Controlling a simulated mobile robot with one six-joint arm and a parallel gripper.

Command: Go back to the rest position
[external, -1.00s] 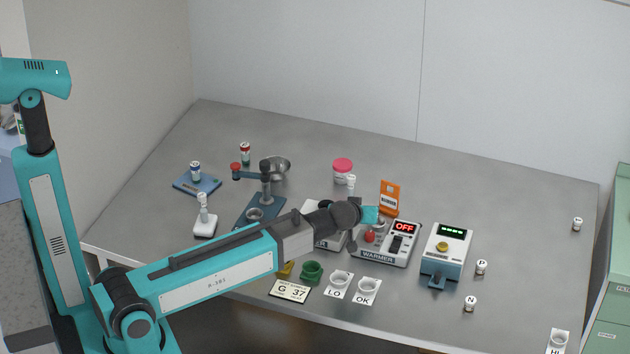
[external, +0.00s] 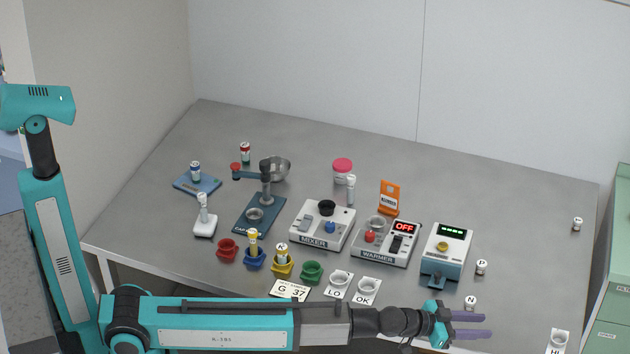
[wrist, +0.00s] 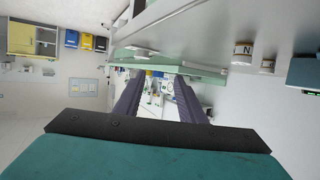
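My gripper (external: 470,326) is at the front edge of the table in the external view, its purple fingers pointing right. My arm is stretched out low along the table's front. In the wrist view my gripper (wrist: 158,95) shows two fingers apart with nothing between them, so it is open and empty. Room furniture far off shows through the gap between the fingers.
The grey table (external: 520,230) holds a mixer (external: 322,226), a warmer (external: 388,242) reading OFF, and several coloured cups in a front row. A small N-marked vial (external: 470,303) stands close behind my gripper. A HI card (external: 557,349) lies at the right corner.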

